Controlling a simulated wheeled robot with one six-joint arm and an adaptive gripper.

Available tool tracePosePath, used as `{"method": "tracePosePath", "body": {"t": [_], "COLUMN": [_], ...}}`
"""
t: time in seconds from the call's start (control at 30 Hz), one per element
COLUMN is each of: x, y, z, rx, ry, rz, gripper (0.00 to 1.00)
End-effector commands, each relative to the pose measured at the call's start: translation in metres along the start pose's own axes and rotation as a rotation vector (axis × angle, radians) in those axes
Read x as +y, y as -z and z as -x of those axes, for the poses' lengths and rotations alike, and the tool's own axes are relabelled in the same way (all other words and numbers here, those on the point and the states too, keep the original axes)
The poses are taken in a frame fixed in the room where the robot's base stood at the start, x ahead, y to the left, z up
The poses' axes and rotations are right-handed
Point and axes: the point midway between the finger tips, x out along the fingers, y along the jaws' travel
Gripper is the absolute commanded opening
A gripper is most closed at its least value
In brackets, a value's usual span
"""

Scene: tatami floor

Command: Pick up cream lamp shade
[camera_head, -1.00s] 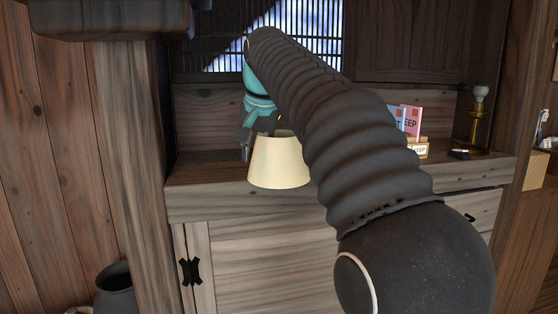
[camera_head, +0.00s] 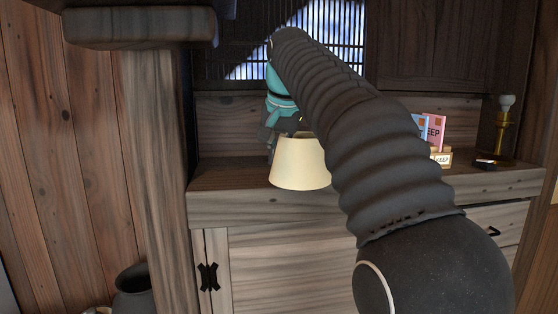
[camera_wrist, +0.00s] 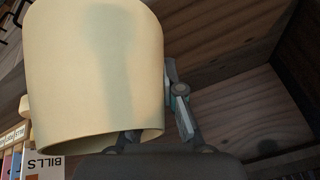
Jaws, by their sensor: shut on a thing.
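The cream lamp shade (camera_head: 300,165) is upright, a tapered cone with its wide rim down, in front of the cabinet's counter edge in the head view. It fills the upper left of the wrist view (camera_wrist: 95,70). My gripper (camera_wrist: 158,115) is shut on the shade near its rim, with one grey finger seen along its right side. The other finger is partly hidden by the shade.
A brass lamp base with a bare bulb (camera_head: 505,125) stands at the counter's right. A small box of upright cards (camera_head: 440,157) is left of it. A wooden post (camera_head: 155,180) stands left of the cabinet, with a dark pot (camera_head: 133,290) at its foot.

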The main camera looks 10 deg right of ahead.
Motion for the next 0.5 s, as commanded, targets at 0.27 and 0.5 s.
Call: {"method": "tracePosePath", "body": {"t": [0.27,0.5], "x": [0.004,0.05], "y": [0.014,0.027], "z": [0.034,0.075], "rx": [0.005,0.003], "ry": [0.0,0.0], "rz": [-0.005,-0.005], "gripper": [0.0,0.0]}}
